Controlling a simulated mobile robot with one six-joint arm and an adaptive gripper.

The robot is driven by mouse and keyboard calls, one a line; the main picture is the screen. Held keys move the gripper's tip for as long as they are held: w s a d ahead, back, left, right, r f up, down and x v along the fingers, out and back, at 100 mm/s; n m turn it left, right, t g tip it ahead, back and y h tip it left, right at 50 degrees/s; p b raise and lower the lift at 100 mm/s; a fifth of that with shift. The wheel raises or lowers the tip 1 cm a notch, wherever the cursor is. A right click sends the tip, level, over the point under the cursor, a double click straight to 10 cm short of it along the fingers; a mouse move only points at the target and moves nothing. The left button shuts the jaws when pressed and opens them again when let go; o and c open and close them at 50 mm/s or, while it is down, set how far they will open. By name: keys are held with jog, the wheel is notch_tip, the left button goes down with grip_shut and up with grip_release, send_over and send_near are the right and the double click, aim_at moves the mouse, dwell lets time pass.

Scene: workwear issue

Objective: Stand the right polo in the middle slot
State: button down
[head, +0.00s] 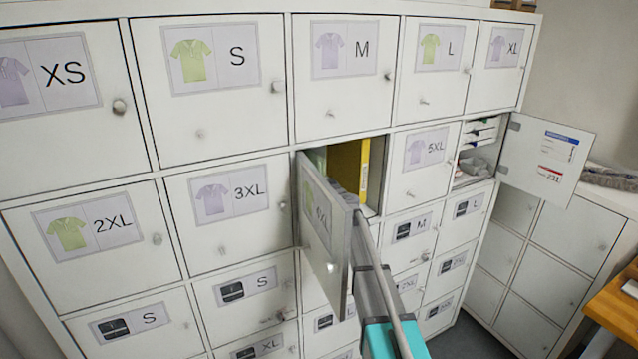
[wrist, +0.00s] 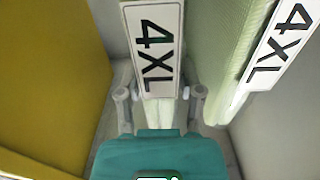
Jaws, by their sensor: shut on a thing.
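In the wrist view, my gripper (wrist: 160,106) is shut on a pale folded polo (wrist: 158,116) that carries a white 4XL label and stands on edge between the fingers. A second, light green polo (wrist: 222,50) with its own 4XL label (wrist: 280,45) stands tilted to the right of it. A yellow panel (wrist: 50,70) stands at the left, with a gap to the held polo. In the head view, my arm reaches into the open compartment, where the yellow panel (head: 352,165) shows. I cannot make out slot dividers.
The compartment's 4XL door (head: 322,225) stands open just left of my arm. Closed labelled doors surround it. At the right, another compartment (head: 478,150) with folded items is open, its door (head: 548,160) swung out. A wooden table (head: 615,305) stands at the lower right.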

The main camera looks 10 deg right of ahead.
aim_at(335, 134)
jog(key=shift+f+b, duration=0.5)
jog(key=shift+f, duration=0.15)
jog(key=shift+c, duration=0.8)
grip_release()
jog(key=shift+s, duration=0.15)
jog(key=v, duration=1.1)
jog(key=shift+s, duration=0.35)
jog(key=shift+d+r, duration=0.1)
jog(key=shift+d, duration=0.05)
notch_tip(335, 134, up, 21)
jog(key=p, duration=2.1)
jog(key=shift+r+p, duration=0.25)
jog(key=shift+p, duration=0.05)
